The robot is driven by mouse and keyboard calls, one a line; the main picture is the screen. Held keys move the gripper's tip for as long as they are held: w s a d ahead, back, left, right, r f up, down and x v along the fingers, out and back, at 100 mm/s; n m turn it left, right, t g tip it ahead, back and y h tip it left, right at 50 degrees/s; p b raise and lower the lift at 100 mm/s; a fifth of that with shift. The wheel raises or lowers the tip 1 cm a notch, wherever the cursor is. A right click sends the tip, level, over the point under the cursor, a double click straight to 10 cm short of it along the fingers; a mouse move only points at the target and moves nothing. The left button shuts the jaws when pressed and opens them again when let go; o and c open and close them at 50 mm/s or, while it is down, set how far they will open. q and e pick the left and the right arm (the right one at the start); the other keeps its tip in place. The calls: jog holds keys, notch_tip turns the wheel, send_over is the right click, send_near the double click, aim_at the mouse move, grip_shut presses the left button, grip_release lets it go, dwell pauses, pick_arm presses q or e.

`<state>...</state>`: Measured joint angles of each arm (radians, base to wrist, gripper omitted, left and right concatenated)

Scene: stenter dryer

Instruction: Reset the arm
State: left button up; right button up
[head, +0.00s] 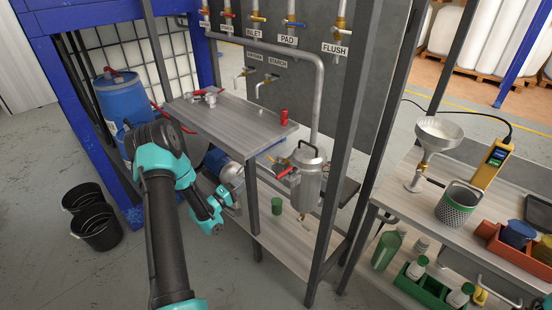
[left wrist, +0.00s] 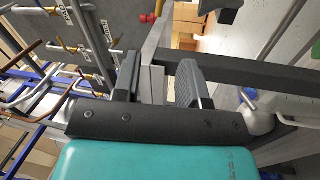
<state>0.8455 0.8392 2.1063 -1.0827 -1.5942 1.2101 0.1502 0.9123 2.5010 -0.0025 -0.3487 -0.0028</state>
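My left arm rises from the bottom of the head view, with its teal wrist in front of the metal stand. In the left wrist view my left gripper (left wrist: 160,78) has its two dark fingers well apart. Nothing is held between them; a grey metal post shows beyond the gap. I cannot tell from this view how near the post is. In the head view the fingers are small and hard to make out beside the stand's lower shelf. My right gripper is not in view.
A metal stand with a small shelf (head: 225,119) and a steel canister (head: 309,185) stands close to my left wrist. Behind it are labelled valves on a grey panel (head: 300,78). A blue drum (head: 122,102) and black buckets (head: 97,228) are left. A workbench (head: 405,205) is right.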

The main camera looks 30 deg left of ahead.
pick_arm(q)
jog(key=d+f+m+g, duration=0.35)
jog(key=d+f, duration=0.25)
jog(key=d, duration=0.3)
jog(key=d+f+m+g, duration=0.2)
jog(key=d+f+g, duration=0.3)
jog(key=d, duration=0.4)
jog(key=s+d+f+m+g, duration=0.3)
jog(key=s+d+m+g, duration=0.3)
jog(key=s+d+g, duration=0.4)
jog(key=s+d, duration=0.5)
jog(key=s, duration=0.2)
jog(key=shift+s+d+f, duration=0.15)
jog(key=shift+s+d, duration=0.2)
jog(key=shift+g, duration=0.25)
